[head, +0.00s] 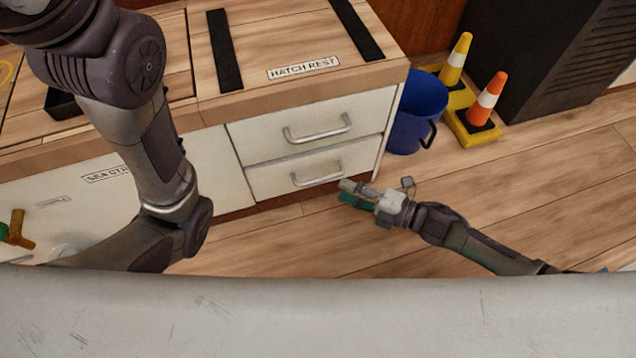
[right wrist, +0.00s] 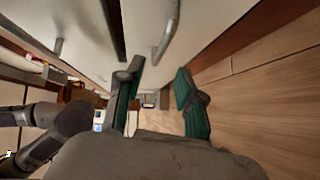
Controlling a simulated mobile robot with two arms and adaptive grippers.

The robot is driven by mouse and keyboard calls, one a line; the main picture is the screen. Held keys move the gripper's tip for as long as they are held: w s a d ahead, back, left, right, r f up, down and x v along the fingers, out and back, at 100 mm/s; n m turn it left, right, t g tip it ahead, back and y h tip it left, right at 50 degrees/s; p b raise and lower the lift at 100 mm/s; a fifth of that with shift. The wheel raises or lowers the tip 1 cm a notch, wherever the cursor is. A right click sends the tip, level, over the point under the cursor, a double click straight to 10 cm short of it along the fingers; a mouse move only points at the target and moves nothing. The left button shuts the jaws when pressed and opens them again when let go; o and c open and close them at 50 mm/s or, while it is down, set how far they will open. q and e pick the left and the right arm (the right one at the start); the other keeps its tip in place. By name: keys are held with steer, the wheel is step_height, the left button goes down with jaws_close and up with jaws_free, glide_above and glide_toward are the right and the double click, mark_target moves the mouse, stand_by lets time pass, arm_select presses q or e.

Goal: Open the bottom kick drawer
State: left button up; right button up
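The bottom drawer (head: 270,181) is the lower of two white drawer fronts in the cabinet and looks shut. Its metal bar handle (head: 316,178) runs across the front, and the same handle shows in the right wrist view (right wrist: 167,38). The upper drawer (head: 370,112) also looks shut; it has its own handle (head: 318,133). My right gripper (head: 350,194) is low by the right end of the bottom drawer. In the right wrist view its green-padded fingers (right wrist: 158,97) are apart with nothing between them. The handle appears beyond the fingertips, apart from them. My left gripper is out of sight.
A wooden counter labelled HATCH REST (head: 345,82) is above the drawers. A blue bucket (head: 420,105) and two cones, yellow (head: 455,62) and orange (head: 486,98), stand right of the cabinet. A black slatted unit (head: 545,60) is behind them. The floor (head: 540,200) at right is clear.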

mark_target(318, 179)
steer(key=shift+b+x, duration=1.65)
steer(key=shift+x, duration=2.55)
steer(key=shift+d, duration=0.1)
jaws_close()
